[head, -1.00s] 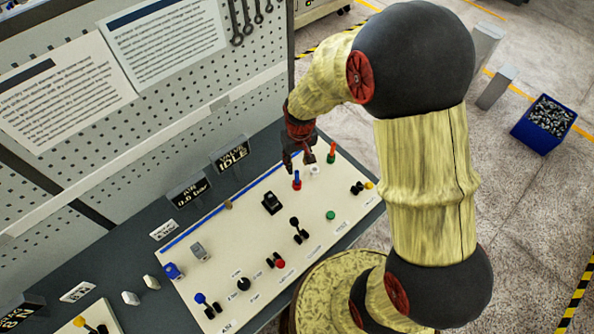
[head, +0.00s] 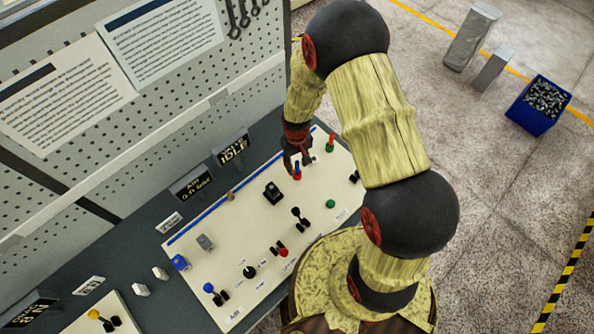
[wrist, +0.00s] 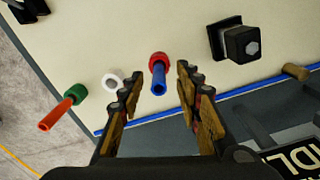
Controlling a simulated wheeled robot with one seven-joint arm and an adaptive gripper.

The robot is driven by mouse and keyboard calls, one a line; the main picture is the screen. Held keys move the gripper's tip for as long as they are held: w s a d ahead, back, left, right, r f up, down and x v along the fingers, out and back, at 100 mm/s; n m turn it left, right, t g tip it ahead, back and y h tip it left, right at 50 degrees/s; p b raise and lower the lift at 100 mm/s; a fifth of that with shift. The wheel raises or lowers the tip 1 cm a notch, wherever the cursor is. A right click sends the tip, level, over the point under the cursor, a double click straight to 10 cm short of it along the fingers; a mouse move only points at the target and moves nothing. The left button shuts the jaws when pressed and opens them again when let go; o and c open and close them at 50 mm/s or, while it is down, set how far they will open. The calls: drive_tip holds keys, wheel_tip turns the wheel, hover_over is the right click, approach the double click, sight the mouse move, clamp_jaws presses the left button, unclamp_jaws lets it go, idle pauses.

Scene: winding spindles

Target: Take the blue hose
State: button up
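The blue hose (wrist: 158,83) is a short blue tube seated in a red collar (wrist: 158,59) on the cream panel. It also shows in the head view (head: 297,166), upright near the panel's far end. My gripper (wrist: 160,73) is open, with its two fingers on either side of the blue hose and visible gaps to it. In the head view my gripper (head: 297,160) is right above and beside the hose and partly hides it.
A red hose in a green collar (wrist: 68,103) and an empty white collar (wrist: 112,81) are close by on one side. A black square switch (wrist: 239,42) is on the other. Valve and air display boxes (head: 230,148) stand behind the panel.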

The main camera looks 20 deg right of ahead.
sight(297, 168)
wheel_tip(297, 168, down, 3)
drive_tip(key=shift+f+b, duration=0.15)
drive_tip(key=shift+b, duration=0.55)
drive_tip(key=c, duration=0.3)
clamp_jaws()
